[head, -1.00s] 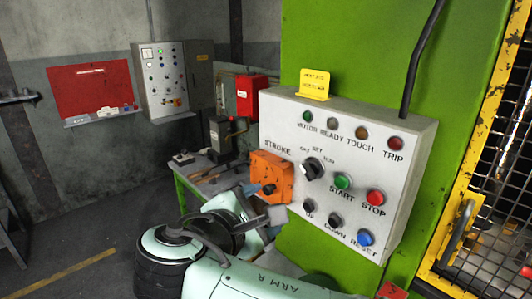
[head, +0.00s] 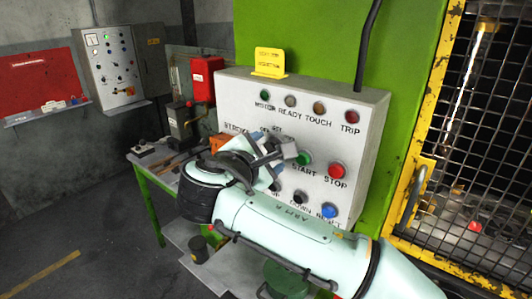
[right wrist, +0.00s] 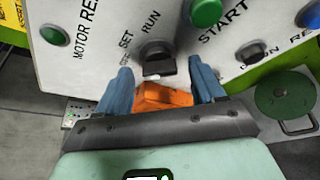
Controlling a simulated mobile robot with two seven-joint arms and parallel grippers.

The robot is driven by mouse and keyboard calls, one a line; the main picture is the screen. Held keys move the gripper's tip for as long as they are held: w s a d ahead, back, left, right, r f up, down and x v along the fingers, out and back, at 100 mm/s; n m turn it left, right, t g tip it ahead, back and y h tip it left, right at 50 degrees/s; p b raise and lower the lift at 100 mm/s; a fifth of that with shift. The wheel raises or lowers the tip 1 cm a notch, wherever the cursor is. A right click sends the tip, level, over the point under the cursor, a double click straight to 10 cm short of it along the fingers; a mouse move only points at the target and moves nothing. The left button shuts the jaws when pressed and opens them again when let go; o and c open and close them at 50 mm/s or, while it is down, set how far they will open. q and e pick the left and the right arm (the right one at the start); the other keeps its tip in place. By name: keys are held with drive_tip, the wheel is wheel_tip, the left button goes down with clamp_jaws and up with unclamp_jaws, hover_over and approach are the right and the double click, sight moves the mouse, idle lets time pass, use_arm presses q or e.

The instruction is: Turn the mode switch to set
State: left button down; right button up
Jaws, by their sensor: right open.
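The mode switch (right wrist: 157,62) is a black knob on the pale control box (head: 228,92). In the right wrist view the SET and RUN labels stand beside it; a third label is partly hidden. I cannot tell for sure which label the knob points to. My right gripper (right wrist: 163,80) is open, its two blue fingers on either side of the knob, with gaps to both. In the head view my right gripper (head: 267,160) is in front of the box and hides the switch. My left gripper is not in view.
Near the switch are the green START button (head: 304,158), red STOP button (head: 337,170) and blue RESET button (head: 328,211). The orange stroke box (right wrist: 162,97) shows between my fingers. A yellow mesh guard (head: 405,215) stands at the right.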

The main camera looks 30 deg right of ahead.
drive_tip(key=shift+w+d+f, duration=0.1)
drive_tip(key=shift+w+d, duration=0.15)
drive_tip(key=shift+w, duration=0.05)
drive_tip(key=c, duration=1.1)
drive_tip(key=shift+o, duration=0.2)
